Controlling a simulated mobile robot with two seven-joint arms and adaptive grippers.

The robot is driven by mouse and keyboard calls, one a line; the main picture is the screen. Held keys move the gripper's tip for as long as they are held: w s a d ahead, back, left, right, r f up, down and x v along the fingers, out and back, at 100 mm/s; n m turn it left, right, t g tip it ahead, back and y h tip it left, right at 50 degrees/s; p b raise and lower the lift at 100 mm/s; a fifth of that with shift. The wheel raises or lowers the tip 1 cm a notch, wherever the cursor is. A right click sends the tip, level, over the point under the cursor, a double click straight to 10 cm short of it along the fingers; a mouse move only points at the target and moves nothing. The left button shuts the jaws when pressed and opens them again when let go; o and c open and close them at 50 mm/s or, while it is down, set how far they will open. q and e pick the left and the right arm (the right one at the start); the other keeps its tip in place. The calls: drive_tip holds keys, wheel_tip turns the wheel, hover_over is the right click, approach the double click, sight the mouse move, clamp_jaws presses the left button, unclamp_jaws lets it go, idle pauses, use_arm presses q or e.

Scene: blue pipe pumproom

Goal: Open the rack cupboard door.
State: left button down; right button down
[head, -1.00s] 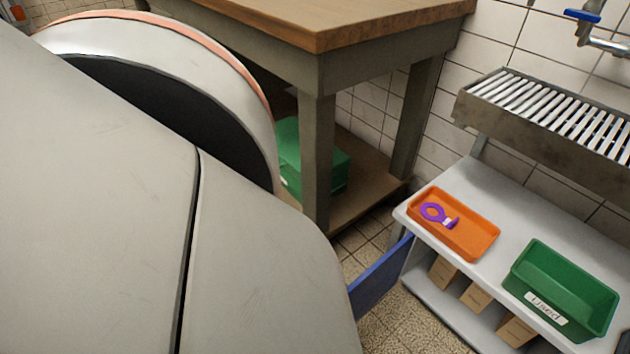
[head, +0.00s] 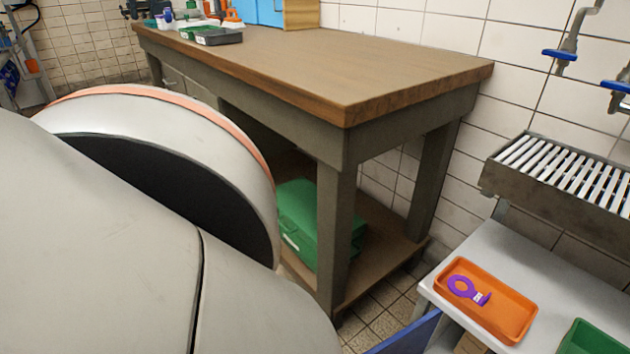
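A blue panel (head: 408,333) stands out from the left front of the white rack (head: 497,244), at the bottom edge of the head view. It looks like the rack cupboard door, swung out from the rack; its lower part is cut off by the frame. Any handle is out of sight. A large grey link of my own arm fills the left and lower left of the view. Neither of my grippers shows, so I cannot see whether one touches the panel.
A wooden-topped workbench (head: 300,60) stands in the middle, with a green box (head: 305,220) on its lower shelf. An orange tray (head: 510,318) with a purple item (head: 462,287) and a green bin (head: 590,340) are on the rack. A slatted shelf (head: 565,175) is above.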

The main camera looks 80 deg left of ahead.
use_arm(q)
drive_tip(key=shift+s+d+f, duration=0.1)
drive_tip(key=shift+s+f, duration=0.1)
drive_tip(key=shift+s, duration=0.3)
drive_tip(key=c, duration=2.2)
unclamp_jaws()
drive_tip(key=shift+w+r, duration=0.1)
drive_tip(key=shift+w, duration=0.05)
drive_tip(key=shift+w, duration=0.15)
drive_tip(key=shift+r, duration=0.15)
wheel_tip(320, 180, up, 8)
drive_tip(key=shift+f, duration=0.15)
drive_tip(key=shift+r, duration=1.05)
